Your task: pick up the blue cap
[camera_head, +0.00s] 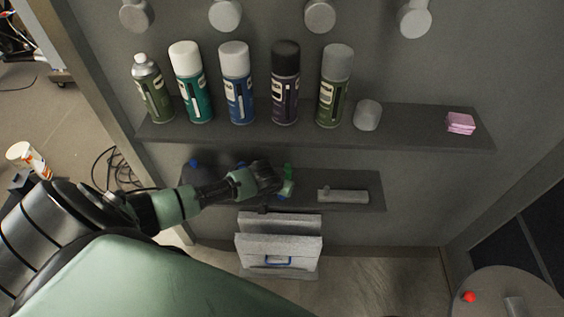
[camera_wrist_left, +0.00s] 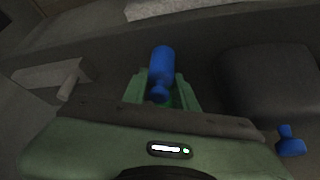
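My left gripper (camera_head: 280,182) reaches in from the left over the lower shelf. In the left wrist view its two pale green fingers (camera_wrist_left: 162,92) stand apart. A blue cap-like piece (camera_wrist_left: 161,66), a cylinder with a narrower end, lies between and beyond them; I see no clear grip on it. In the head view this piece is largely hidden by the gripper. A second blue piece (camera_wrist_left: 290,143) lies at the lower right of the wrist view. In the head view, blue bits show behind my arm (camera_head: 241,165) and at the shelf's left end (camera_head: 194,164). My right gripper is not in view.
The lower shelf (camera_head: 365,180) also holds a grey piece (camera_head: 343,195), a bright green piece (camera_head: 288,168) and a dark block (camera_wrist_left: 268,80). Several spray cans stand on the upper shelf (camera_head: 400,138) with a pink block (camera_head: 460,123). Grey pads (camera_head: 280,245) hang below.

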